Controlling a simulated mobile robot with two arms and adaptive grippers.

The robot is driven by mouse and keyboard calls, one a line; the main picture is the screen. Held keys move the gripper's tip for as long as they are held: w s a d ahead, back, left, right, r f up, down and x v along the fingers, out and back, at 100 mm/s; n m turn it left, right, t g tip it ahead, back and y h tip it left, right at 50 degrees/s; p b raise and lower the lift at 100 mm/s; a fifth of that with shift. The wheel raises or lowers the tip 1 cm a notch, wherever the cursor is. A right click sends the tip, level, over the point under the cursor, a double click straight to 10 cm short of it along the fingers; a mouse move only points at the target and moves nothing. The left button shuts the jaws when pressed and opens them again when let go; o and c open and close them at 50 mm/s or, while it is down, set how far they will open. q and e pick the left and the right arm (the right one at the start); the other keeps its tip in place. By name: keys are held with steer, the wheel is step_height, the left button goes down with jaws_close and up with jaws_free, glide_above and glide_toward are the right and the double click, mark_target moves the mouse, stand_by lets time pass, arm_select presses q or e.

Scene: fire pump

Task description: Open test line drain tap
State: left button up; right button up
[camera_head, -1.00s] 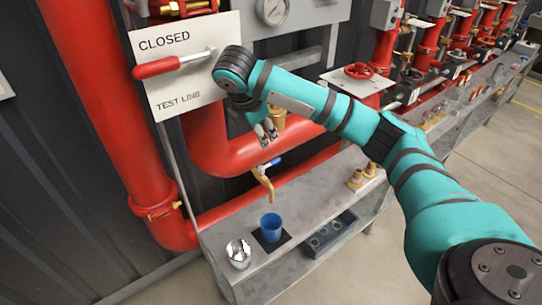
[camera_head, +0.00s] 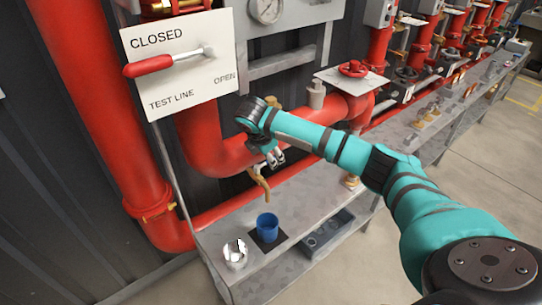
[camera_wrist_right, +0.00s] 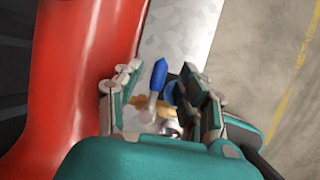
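The drain tap (camera_head: 261,185) is a brass spout below the red test line pipe, above the shelf. Its blue lever handle (camera_wrist_right: 158,75) shows in the right wrist view. My right gripper (camera_head: 274,158) is at the tap and hides most of the handle in the head view. In the right wrist view the gripper (camera_wrist_right: 160,85) is open, with the lever between its fingers and gaps visible on both sides. I cannot tell whether a finger touches the tap. My left gripper is not in view.
A blue cup (camera_head: 267,227) stands on a dark mat under the spout, beside a silver cup (camera_head: 235,253). A white panel (camera_head: 180,90) with a red lever (camera_head: 148,66) reads CLOSED and TEST LINE. Red pipes (camera_head: 100,110) stand close behind the tap.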

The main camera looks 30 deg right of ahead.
steer(key=shift+w+d+f, duration=0.1)
steer(key=shift+d+f, duration=0.05)
steer(key=shift+f, duration=0.35)
jaws_close()
